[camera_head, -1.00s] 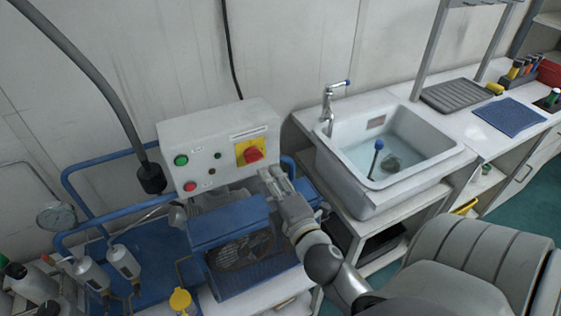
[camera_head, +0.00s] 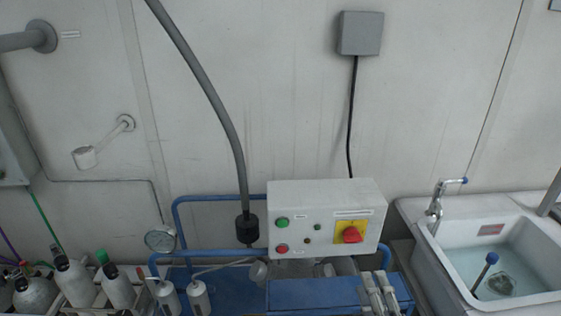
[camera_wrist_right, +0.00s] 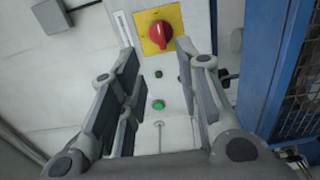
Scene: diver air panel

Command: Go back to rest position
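My right gripper (camera_head: 376,278) shows at the bottom of the head view, below and to the right of the red knob (camera_head: 351,235). The knob sits on a yellow plate on the white control box (camera_head: 325,195). In the right wrist view, my right gripper (camera_wrist_right: 155,60) is open with nothing between its fingers. There the red knob (camera_wrist_right: 158,33) shows beyond the gap, apart from the fingers. My left gripper is in neither view.
Blue frame and housing (camera_head: 310,295) stand below the box. A sink (camera_head: 450,245) with a tap is at the right. A gray hose (camera_head: 215,95) hangs left of the box. Bottles (camera_head: 118,292) and a gauge (camera_head: 160,238) are at the left. The upper wall is mostly bare.

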